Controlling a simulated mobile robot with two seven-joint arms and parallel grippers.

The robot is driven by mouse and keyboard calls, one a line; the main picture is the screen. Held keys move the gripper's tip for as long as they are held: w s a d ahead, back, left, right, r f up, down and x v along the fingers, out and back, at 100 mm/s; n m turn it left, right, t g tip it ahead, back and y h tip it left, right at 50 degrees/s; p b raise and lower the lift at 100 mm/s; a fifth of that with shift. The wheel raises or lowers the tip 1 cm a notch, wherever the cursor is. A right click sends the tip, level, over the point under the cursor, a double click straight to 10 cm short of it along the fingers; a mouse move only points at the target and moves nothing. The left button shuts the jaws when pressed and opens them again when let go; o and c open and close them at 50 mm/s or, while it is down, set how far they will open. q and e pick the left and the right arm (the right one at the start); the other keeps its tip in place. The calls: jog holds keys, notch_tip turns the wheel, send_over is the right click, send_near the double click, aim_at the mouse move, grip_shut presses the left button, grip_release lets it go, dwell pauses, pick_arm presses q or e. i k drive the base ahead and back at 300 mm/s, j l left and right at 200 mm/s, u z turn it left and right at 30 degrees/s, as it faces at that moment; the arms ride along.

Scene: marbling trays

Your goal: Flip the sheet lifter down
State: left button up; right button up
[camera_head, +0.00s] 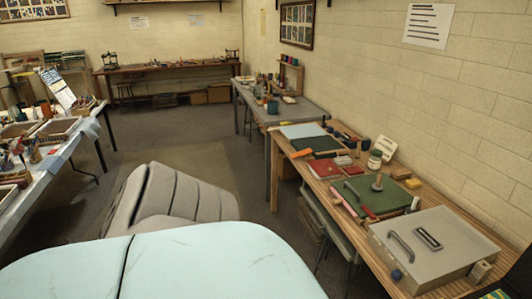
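I cannot pick out the sheet lifter with certainty. On the near part of the right wooden bench lies a flat grey case or lidded box (440,233) with a dark bar handle and a small framed slot on its top. On the left table, several shallow wooden-rimmed trays (60,129) stand close together; a tilted board with a white and blue sheet (58,89) rises behind them. Details there are too small to tell. Neither of my grippers shows in this view.
The right wooden bench (302,165) carries green and red boards, bottles and hand tools along the wall. A grey table (290,113) adjoins it farther back. The left table (60,158) is crowded. Open floor (190,121) lies between, reaching a back-wall bench (165,68).

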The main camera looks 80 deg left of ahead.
aim_at(303, 153)
jog(key=u, duration=2.1)
jog(key=i+j+z, duration=0.1)
jog(key=z, duration=0.3)
jog(key=i+j+z, duration=0.1)
jog(key=z, duration=0.25)
jog(key=i+j+z, duration=0.1)
jog(key=z, duration=0.3)
jog(key=i+j+z, duration=0.25)
jog(key=j, duration=0.3)
jog(key=j+z, duration=0.25)
jog(key=j, duration=0.3)
jog(key=j+z, duration=0.25)
jog(key=j, duration=1.55)
jog(key=i+j, duration=0.15)
jog(key=j, duration=1.25)
jog(key=i, duration=0.25)
